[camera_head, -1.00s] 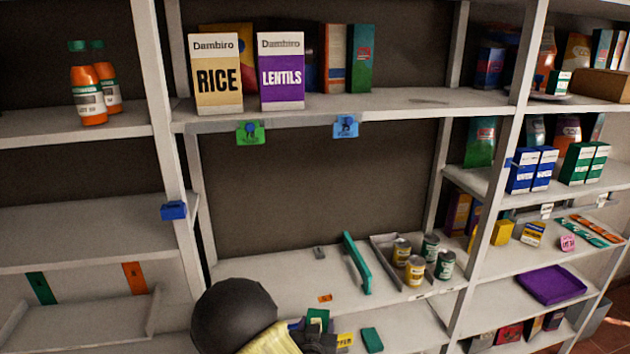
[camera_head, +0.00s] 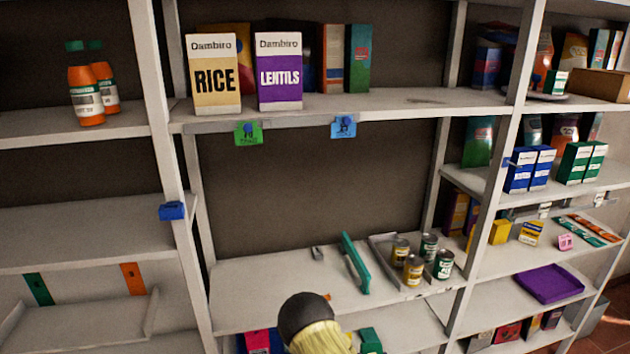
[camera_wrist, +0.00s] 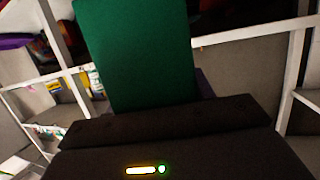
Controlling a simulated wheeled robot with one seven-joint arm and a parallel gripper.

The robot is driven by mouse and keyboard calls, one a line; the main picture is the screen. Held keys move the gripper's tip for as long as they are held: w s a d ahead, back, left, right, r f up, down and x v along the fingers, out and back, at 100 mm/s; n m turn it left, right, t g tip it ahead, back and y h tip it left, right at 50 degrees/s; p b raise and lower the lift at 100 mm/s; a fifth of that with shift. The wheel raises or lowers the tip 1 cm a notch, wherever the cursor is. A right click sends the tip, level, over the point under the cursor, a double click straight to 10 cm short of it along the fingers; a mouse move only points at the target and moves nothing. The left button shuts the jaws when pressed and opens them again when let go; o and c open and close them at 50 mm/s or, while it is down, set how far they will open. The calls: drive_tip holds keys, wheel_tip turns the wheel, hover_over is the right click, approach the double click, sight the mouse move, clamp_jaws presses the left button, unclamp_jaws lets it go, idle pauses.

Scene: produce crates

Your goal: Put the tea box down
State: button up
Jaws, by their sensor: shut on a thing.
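A green box (camera_wrist: 137,55), which I take for the tea box, stands up from my gripper (camera_wrist: 150,115) in the wrist view. My gripper is shut on its lower end. The near face is plain green and no label shows. In the head view my own arm hides the gripper and the held box, low in the middle of the picture.
The middle shelf (camera_head: 262,293) has bare room at its left. A green item (camera_head: 370,340) and pink and blue boxes (camera_head: 257,342) are lower down.

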drive_tip(key=shift+s+f, duration=1.1)
drive_tip(key=shift+f, duration=0.25)
drive_tip(key=shift+s+f, duration=1.1)
drive_tip(key=shift+f, duration=0.25)
drive_tip(key=shift+d, duration=0.35)
